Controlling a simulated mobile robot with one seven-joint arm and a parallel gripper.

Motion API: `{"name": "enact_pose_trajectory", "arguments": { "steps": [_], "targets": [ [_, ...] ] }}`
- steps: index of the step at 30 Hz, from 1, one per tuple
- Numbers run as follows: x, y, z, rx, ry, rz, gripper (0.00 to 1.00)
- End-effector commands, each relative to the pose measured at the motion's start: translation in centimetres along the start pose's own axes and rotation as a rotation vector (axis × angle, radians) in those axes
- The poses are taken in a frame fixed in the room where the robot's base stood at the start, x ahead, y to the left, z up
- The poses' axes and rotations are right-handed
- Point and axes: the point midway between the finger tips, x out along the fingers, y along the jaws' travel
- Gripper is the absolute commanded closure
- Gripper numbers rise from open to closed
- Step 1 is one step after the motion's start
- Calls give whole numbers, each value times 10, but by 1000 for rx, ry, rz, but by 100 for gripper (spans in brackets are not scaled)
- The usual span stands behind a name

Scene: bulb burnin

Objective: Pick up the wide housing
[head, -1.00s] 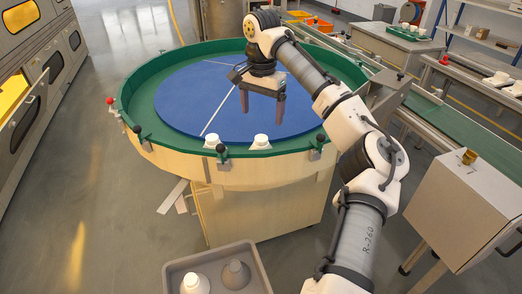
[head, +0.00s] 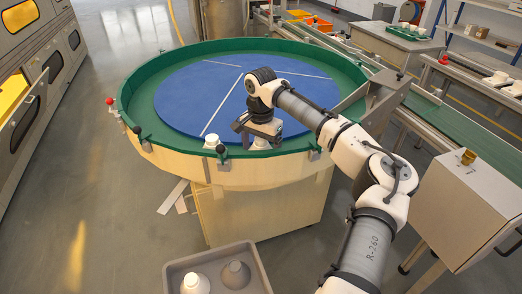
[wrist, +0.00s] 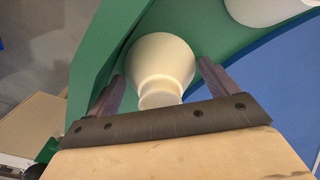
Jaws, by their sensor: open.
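A white, flared housing (wrist: 163,58) stands on the green rim of the round table, between the two fingers of my gripper (wrist: 161,71) in the wrist view. The fingers are open, one on each side, with gaps showing. In the head view this housing (head: 261,142) is partly hidden by my gripper, which is low over the front rim. A second white housing (head: 212,142) stands to its left on the rim. Part of another white piece (wrist: 268,8) is cut off at the top of the wrist view. I cannot tell for certain which is the wide one.
The round table has a blue disc (head: 215,95) inside a green raised border. A grey bin (head: 180,268) at the front holds a white piece (head: 194,284) and a grey piece (head: 236,274). A conveyor (head: 440,118) and a grey cabinet (head: 462,210) stand to the right.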

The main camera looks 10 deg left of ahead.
Motion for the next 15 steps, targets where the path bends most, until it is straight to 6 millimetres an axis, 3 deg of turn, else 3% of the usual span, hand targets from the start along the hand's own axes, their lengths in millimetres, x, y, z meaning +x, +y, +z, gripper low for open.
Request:
{"name": "enact_pose_trajectory", "arguments": {
  "steps": [5, 11, 15],
  "targets": [
    [0, 0, 0, 0, 0, 0, 14],
    [0, 0, 0, -1, 0, -1, 40],
    [0, 0, 0, -1, 1, -1, 43]
  ]
}}
